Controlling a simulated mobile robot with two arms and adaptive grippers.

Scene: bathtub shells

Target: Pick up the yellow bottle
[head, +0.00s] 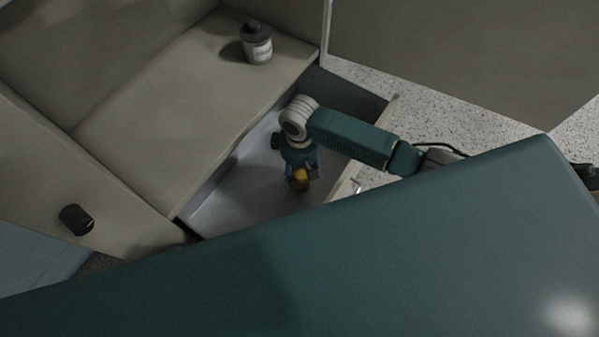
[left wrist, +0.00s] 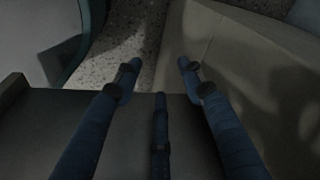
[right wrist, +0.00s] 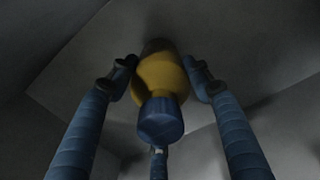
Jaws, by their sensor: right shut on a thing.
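The yellow bottle (right wrist: 160,80) with a blue cap stands out in the right wrist view, between the fingers of my right gripper (right wrist: 160,75). The fingers press on its sides and are shut on it. In the head view the right gripper (head: 301,172) reaches down into an open drawer, and a small yellow part of the bottle (head: 300,180) shows at its fingers. I cannot tell whether the bottle touches the drawer bottom. My left gripper (left wrist: 158,70) shows in its own wrist view, with its fingers apart and nothing between them.
The open drawer (head: 225,205) has walls close around my right gripper. A dark-capped bottle with a white label (head: 258,50) stands on the beige surface (head: 150,110) above. A dark round knob (head: 76,219) is at the left. Speckled floor (head: 450,105) shows at the right.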

